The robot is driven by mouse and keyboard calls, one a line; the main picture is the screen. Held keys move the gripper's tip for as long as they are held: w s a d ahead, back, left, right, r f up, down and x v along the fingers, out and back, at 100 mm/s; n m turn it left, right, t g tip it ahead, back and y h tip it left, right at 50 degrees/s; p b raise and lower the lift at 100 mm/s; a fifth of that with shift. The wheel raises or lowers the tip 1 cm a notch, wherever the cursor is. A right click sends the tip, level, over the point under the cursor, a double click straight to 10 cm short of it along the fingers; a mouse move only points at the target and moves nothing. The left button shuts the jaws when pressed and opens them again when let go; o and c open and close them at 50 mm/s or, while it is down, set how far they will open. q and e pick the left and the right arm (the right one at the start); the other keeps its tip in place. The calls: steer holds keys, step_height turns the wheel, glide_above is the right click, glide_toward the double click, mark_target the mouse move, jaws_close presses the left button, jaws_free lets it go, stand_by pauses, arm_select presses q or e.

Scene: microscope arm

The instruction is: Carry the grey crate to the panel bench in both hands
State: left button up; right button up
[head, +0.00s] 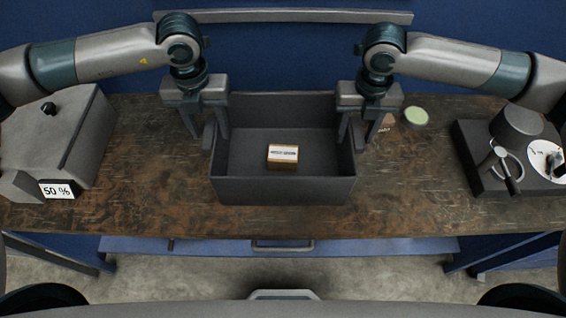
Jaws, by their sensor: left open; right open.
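The grey crate (283,191) stands on the wooden bench, open at the top, with a small labelled orange-brown box (282,157) inside on its floor. My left gripper (208,134) points down at the crate's left side, its fingers open around the area of the left wall or handle. My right gripper (356,140) points down at the crate's right side, also open, with its fingers near the right wall or handle. I cannot tell whether either touches the crate. Which bench is the panel bench is not clear from this view.
The worn wooden bench top (130,190) bears a grey device (55,130) with a knob and a "50 %" display (57,190) at left. A dark instrument (505,165) stands at right. A drawer handle (283,246) shows below.

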arm_select(q)
step_height(320, 180, up, 10)
steer(key=shift+r, duration=0.15)
stand_by(0.3)
arm_select(e)
step_height(320, 180, up, 12)
stand_by(0.9)
arm_select(q)
steer(key=shift+s, duration=0.1)
arm_select(e)
steer(key=shift+f, duration=0.1)
stand_by(0.4)
